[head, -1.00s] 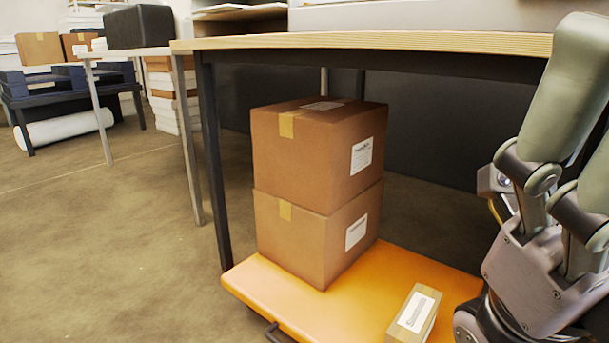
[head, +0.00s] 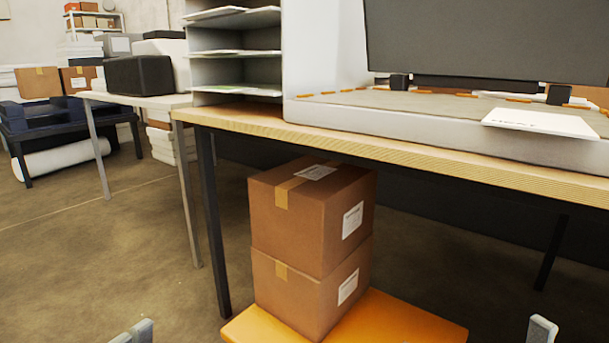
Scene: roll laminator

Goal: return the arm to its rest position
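Only small grey tips, which look like my grippers' ends, show at the bottom edge of the head view. The left gripper (head: 135,333) is at the bottom left, over the floor. The right gripper (head: 541,331) is at the bottom right, below the table. Most of both grippers is cut off by the frame, so I cannot tell whether they are open or shut. Neither tip touches anything that I can see.
A wooden-edged table (head: 400,158) carries a light grey machine (head: 390,123) with a white card (head: 540,122) and a paper rack (head: 236,55). Two stacked cardboard boxes (head: 290,225) stand on an orange platform (head: 405,322) underneath. Open floor (head: 90,260) lies left.

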